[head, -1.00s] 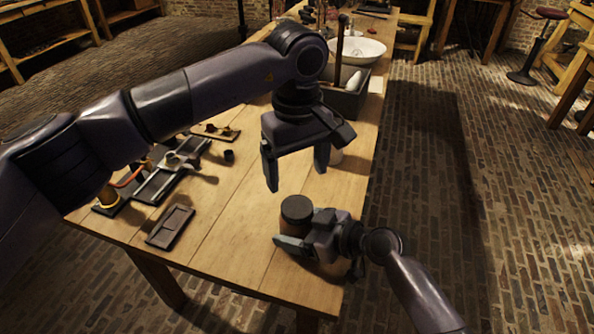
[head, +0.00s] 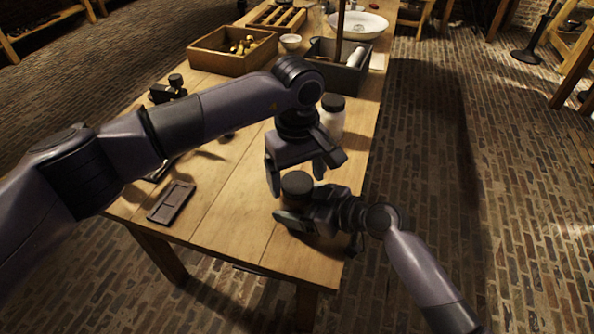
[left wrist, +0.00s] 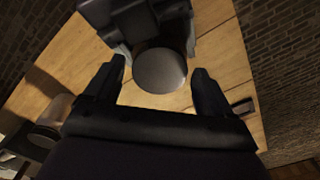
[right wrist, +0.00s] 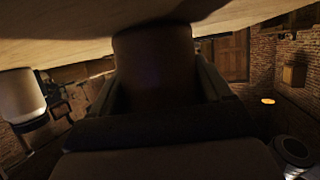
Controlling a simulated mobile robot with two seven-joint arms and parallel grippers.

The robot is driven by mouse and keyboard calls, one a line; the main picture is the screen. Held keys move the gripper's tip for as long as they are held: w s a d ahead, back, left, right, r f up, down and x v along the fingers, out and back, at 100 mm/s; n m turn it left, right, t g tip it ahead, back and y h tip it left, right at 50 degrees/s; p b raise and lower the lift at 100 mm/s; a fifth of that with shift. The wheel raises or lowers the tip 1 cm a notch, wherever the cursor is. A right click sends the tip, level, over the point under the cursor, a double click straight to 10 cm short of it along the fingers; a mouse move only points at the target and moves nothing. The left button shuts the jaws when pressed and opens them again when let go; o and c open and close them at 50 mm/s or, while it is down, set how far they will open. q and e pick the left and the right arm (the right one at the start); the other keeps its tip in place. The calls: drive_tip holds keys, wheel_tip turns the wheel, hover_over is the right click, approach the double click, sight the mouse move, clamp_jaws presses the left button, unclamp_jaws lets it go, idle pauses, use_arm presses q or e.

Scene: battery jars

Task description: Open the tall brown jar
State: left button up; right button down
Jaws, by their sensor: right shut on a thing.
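The tall brown jar stands near the front right of the table; in the head view its dark round lid (head: 297,183) shows, and its body is mostly hidden behind my right gripper. In the right wrist view the dark brown jar body (right wrist: 155,65) fills the space between the fingers. My right gripper (head: 290,218) is shut on the jar's body from the side. My left gripper (head: 296,180) is open and points down just above and around the lid. In the left wrist view the lid (left wrist: 160,70) lies between and beyond the open fingers (left wrist: 160,85).
A white jar with a dark lid (head: 332,115) stands behind my left gripper. A dark box (head: 340,75), a wooden crate (head: 225,62) and a white basin (head: 358,25) are farther back. A flat dark tray (head: 172,203) lies at the front left. The table's front middle is clear.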

use_arm(q)
drive_tip(key=c, duration=1)
drive_tip(key=n, duration=1.3)
drive_tip(key=shift+n, duration=0.3)
drive_tip(key=o, duration=1.2)
drive_tip(key=shift+r, duration=0.1)
